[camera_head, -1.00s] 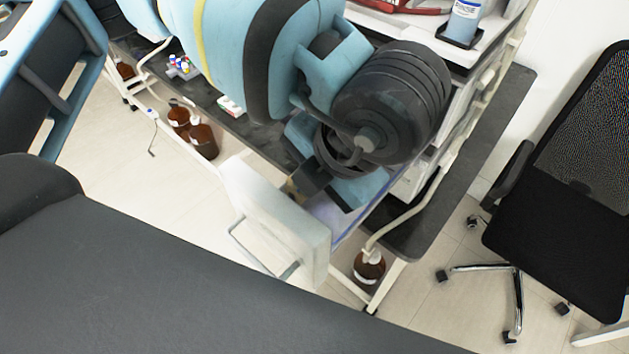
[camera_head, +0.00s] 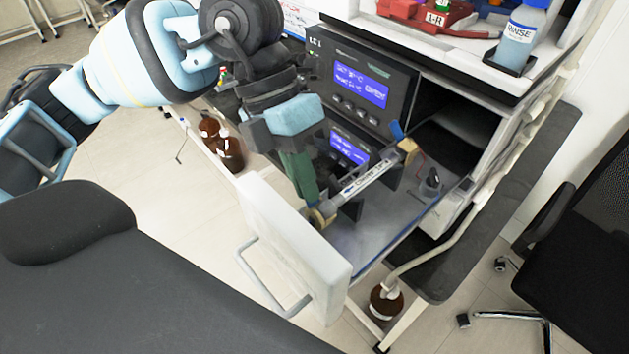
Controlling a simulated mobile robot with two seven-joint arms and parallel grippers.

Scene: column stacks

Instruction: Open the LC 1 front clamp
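The LC 1 unit (camera_head: 362,80) has a lit blue display and stands on the bench. Below it, a pale labelled bar (camera_head: 368,178) runs diagonally across the open front bay, with tan pieces at both ends; its label is too small to read surely. A blue upright piece (camera_head: 397,130) stands at the bar's far right end. A green piece (camera_head: 299,174) stands near its lower left end, just under my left gripper (camera_head: 290,138). I cannot tell whether the gripper touches the green piece, and its fingertips are not clear. My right gripper is not in view.
A white door (camera_head: 298,245) with a metal handle stands in front of the bay. Brown bottles (camera_head: 222,150) are at left, another (camera_head: 386,301) at lower right. A rinse bottle (camera_head: 522,38) and red tray (camera_head: 425,15) sit on top. A black chair (camera_head: 590,220) is at right.

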